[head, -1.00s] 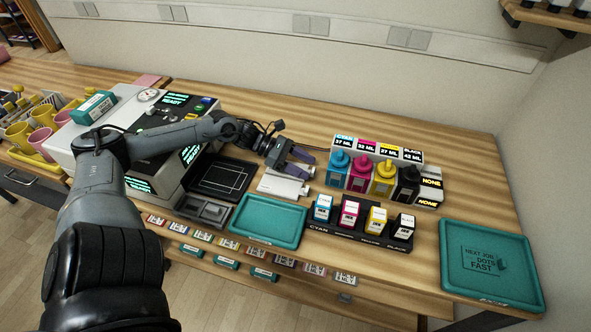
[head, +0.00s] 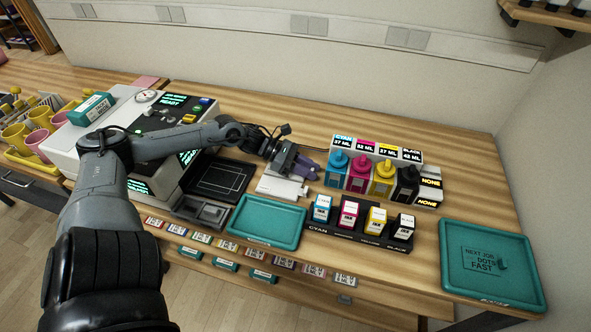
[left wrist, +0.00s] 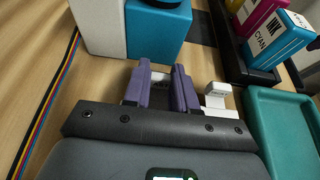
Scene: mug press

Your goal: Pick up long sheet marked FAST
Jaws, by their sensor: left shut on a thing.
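My left gripper (head: 308,165) has purple fingers and is shut on a white piece (left wrist: 160,78), mostly hidden by the fingers, low over the wooden table. In the left wrist view the gripper (left wrist: 161,82) points toward the cyan bottle's base. A second white piece (head: 278,187) with a raised tab lies flat just in front of the gripper; its tab also shows in the left wrist view (left wrist: 217,97), right of the fingers. The marking on either piece is too small to read, so I cannot tell which says FAST. My right gripper is not in view.
Ink bottles (head: 383,178) stand right of the gripper, with a rack of ink cartridges (head: 349,213) in front. An empty teal tray (head: 267,222) lies nearer the front edge. A teal tray (head: 455,288) at the right reads NEXT JOB DOTS FAST. The press (head: 105,150) stands left.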

